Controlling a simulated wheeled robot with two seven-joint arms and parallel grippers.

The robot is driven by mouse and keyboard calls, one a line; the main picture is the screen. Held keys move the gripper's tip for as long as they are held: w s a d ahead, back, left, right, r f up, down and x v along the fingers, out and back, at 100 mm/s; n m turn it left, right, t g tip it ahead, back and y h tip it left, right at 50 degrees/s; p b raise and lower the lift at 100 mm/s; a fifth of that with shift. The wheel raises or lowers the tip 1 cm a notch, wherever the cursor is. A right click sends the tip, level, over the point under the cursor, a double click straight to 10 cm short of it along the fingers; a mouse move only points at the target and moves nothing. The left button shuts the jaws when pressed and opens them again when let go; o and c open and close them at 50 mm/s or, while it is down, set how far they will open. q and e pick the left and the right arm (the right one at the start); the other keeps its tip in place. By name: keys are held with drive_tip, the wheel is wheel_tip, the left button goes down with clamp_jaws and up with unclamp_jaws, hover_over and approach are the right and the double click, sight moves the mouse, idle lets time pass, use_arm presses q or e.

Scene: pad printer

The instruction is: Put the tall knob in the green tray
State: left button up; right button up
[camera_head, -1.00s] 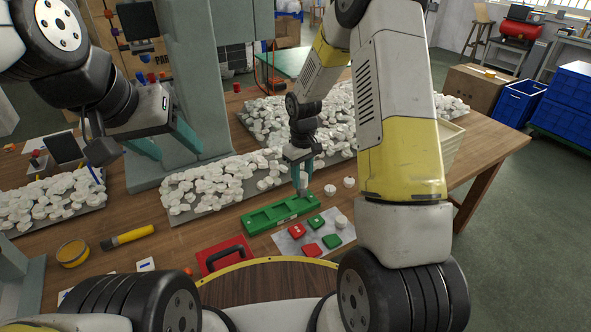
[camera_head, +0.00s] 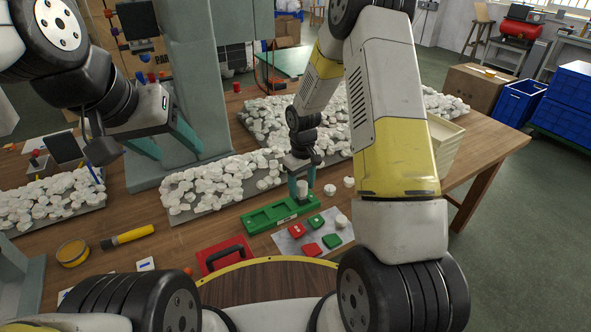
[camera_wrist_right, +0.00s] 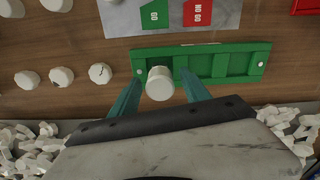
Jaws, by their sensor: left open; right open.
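The white tall knob (camera_head: 302,188) stands upright at the right end of the green tray (camera_head: 262,218). My right gripper (camera_head: 302,193) is open, with one finger on each side of the knob. In the right wrist view, the knob (camera_wrist_right: 159,83) overlaps the left part of the tray (camera_wrist_right: 222,62). A gap shows between it and each finger of the gripper (camera_wrist_right: 160,88). Whether its base rests on the tray floor is hidden. My left gripper (camera_head: 168,145) is open and empty, well to the left beside the grey machine column.
Several white knobs (camera_head: 330,189) stand right of the tray. A grey card with red and green pieces (camera_head: 312,249) lies in front. Trays heaped with white parts (camera_head: 205,187) lie behind. A red case (camera_head: 222,254) and a yellow-black tool (camera_head: 127,237) lie to the left.

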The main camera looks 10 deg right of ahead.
drive_tip(key=s+d+r+m+t, duration=0.1)
drive_tip(key=s+r, duration=0.1)
drive_tip(key=r, duration=0.9)
drive_tip(key=s+r+t, duration=0.1)
drive_tip(key=s+r, duration=0.1)
drive_tip(key=r, duration=0.8)
drive_tip(key=s+d+r+m+t+y, duration=0.1)
drive_tip(key=s+r+m+t, duration=0.1)
drive_tip(key=s+r, duration=0.4)
drive_tip(key=s+r+m+t+y, duration=0.1)
drive_tip(key=s+r, duration=0.5)
drive_tip(key=s, duration=0.8)
drive_tip(key=shift+d+r+m+t, duration=0.25)
drive_tip(key=shift+d+m+t, duration=0.1)
drive_tip(key=shift+m+t, duration=0.35)
